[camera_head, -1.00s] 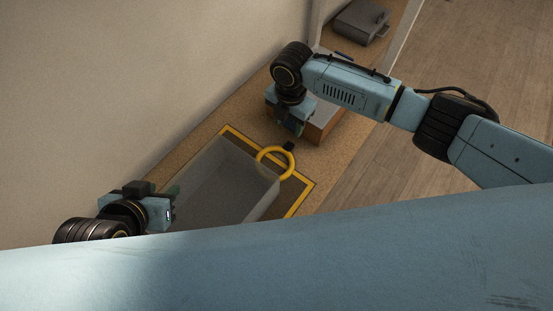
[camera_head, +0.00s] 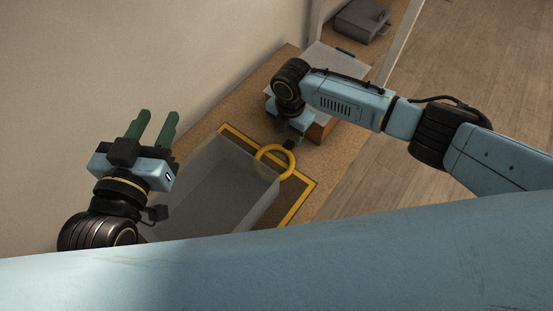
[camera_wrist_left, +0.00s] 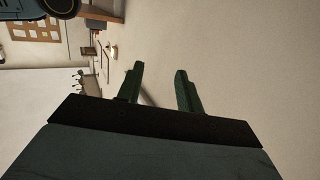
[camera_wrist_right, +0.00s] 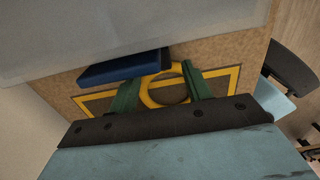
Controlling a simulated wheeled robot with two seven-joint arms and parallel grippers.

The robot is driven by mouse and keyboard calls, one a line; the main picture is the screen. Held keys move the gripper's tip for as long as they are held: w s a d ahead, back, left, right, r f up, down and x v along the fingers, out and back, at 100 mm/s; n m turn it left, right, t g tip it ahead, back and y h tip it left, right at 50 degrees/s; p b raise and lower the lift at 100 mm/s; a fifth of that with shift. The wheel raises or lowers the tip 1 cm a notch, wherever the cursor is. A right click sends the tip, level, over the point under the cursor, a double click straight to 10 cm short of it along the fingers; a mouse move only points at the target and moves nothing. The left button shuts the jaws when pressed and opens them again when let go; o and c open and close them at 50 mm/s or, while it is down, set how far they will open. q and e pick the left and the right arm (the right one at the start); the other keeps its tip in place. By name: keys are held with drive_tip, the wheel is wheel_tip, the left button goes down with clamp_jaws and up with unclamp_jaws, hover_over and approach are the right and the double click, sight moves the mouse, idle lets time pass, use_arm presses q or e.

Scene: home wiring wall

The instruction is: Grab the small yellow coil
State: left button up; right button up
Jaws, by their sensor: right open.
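The small yellow coil (camera_head: 268,148) is a ring with a black piece on its far side, by the right end of a translucent bin in the head view. My right gripper (camera_head: 290,138) points down just above the black piece. In the right wrist view the yellow coil (camera_wrist_right: 143,92) shows between the two open green fingers of my right gripper (camera_wrist_right: 160,82); I cannot tell whether they touch it. My left gripper (camera_head: 157,115) is open and empty, raised near the wall, away from the coil. It also shows open in the left wrist view (camera_wrist_left: 158,75).
The translucent bin (camera_head: 215,185) stands on a yellow-bordered mat (camera_head: 304,196). A box (camera_head: 322,128) with a pale top lies beyond my right gripper. A grey case (camera_head: 362,20) sits farther back. A dark blue flat piece (camera_wrist_right: 115,69) lies close to my right fingers.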

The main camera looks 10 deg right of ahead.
sight(289, 144)
wheel_tip(289, 144, down, 4)
drive_tip(key=shift+s+d+b, duration=0.1)
drive_tip(key=shift+b, duration=1.1)
use_arm(q)
wheel_tip(289, 144, up, 9)
drive_tip(key=s+d+t+h, duration=0.1)
drive_tip(key=t+h, duration=0.1)
drive_tip(key=t, duration=0.4)
drive_tip(key=shift+s+r+t, duration=0.15)
drive_tip(key=shift+s+t, duration=0.25)
use_arm(e)
drive_tip(key=shift+f, duration=0.15)
clamp_jaws()
